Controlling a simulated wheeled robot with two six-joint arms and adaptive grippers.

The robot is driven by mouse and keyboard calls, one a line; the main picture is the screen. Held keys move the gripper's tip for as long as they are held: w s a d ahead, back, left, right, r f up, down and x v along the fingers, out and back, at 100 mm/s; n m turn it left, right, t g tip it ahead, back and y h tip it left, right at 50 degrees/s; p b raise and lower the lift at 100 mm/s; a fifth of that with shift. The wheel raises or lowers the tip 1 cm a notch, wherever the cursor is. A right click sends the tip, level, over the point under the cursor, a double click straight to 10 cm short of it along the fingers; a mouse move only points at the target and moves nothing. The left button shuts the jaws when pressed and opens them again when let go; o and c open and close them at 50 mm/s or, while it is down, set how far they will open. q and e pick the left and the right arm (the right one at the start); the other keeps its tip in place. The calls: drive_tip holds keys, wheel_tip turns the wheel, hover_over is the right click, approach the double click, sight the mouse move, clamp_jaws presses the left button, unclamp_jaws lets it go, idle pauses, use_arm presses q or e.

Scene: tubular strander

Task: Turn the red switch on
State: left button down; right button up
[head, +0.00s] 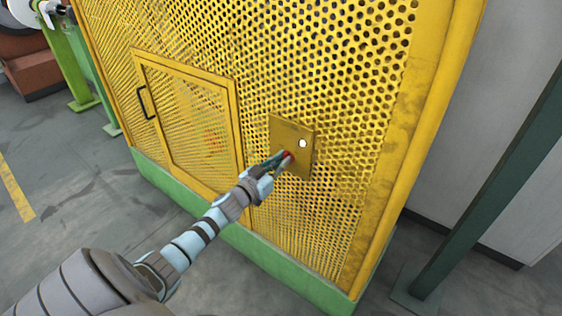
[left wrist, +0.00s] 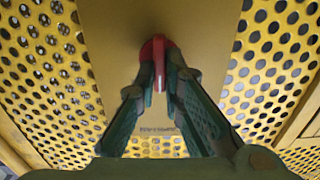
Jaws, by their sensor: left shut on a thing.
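The red switch (head: 287,156) sits on a yellow plate (head: 305,165) fixed to a perforated yellow panel. In the left wrist view the switch (left wrist: 159,48) shows a red knob with a raised grip, which stands about upright there. My left gripper (head: 282,158) is at the plate, with its two fingers closed on either side of the knob. In the left wrist view the fingertips (left wrist: 159,78) are shut on the switch's grip and partly hide it. My right gripper is in neither view.
A round white light or button (head: 303,143) is on the plate above the switch. A yellow mesh door (head: 190,120) with a black handle (head: 146,102) is to the left. A dark green post (head: 490,190) stands at the right. The grey floor in front is clear.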

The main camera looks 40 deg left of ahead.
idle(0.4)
use_arm(q)
drive_tip(key=shift+m, duration=0.4)
drive_tip(key=m, duration=0.5)
drive_tip(key=m+b, duration=0.1)
drive_tip(key=m, duration=0.2)
drive_tip(key=shift+d+f, duration=0.15)
drive_tip(key=shift+d, duration=0.1)
drive_tip(key=c, duration=1.7)
unclamp_jaws()
